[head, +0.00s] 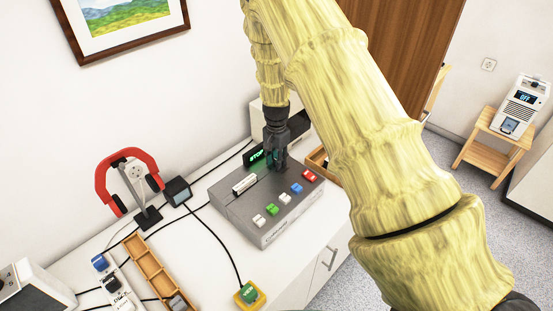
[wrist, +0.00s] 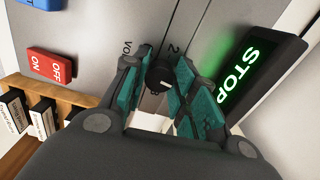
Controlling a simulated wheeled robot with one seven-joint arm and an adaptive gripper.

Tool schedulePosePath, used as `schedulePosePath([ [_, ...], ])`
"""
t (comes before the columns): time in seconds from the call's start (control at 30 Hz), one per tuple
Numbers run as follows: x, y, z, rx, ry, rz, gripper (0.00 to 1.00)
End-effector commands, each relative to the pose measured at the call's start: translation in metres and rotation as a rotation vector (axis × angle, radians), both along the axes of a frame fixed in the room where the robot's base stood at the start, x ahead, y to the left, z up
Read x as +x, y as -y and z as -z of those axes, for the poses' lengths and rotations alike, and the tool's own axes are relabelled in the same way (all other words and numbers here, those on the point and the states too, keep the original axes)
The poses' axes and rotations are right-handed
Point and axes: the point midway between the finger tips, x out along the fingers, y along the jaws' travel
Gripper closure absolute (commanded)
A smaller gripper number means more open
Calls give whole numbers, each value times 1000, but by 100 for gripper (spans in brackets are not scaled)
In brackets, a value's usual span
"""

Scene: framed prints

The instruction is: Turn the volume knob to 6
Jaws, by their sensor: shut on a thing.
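The volume knob (wrist: 158,75) is a small black round knob on the grey control box (head: 241,218). It shows in the wrist view between the teal fingers of my gripper (wrist: 162,86), which are shut on it. Printed letters "VO" and a "2" show near the knob in the wrist view; the rest of its scale is hidden by the fingers. In the head view my gripper (head: 277,160) points down at the back of the box and hides the knob.
A green-lit "STOP" display (wrist: 239,72) stands beside the knob. A red ON/OFF switch (wrist: 50,64) lies on the other side. White, green, blue and red buttons line the box front. Red headphones (head: 127,172) on a stand and a wooden tray (head: 150,265) are to the left.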

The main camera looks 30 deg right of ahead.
Motion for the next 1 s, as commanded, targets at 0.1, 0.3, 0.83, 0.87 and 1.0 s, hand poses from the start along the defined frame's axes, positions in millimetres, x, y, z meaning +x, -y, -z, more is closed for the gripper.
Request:
schedulePosePath([
  [0.1, 2, 2, -2, -4, 5, 92, 96],
  [0.3, 3, 1, -2, -3, 5, 221, 96],
  [0.83, 3, 2, -2, -2, 6, 347, 96],
  [0.87, 3, 2, -2, -2, 5, 347, 96],
  [1.0, 3, 2, -2, -2, 6, 347, 96],
])
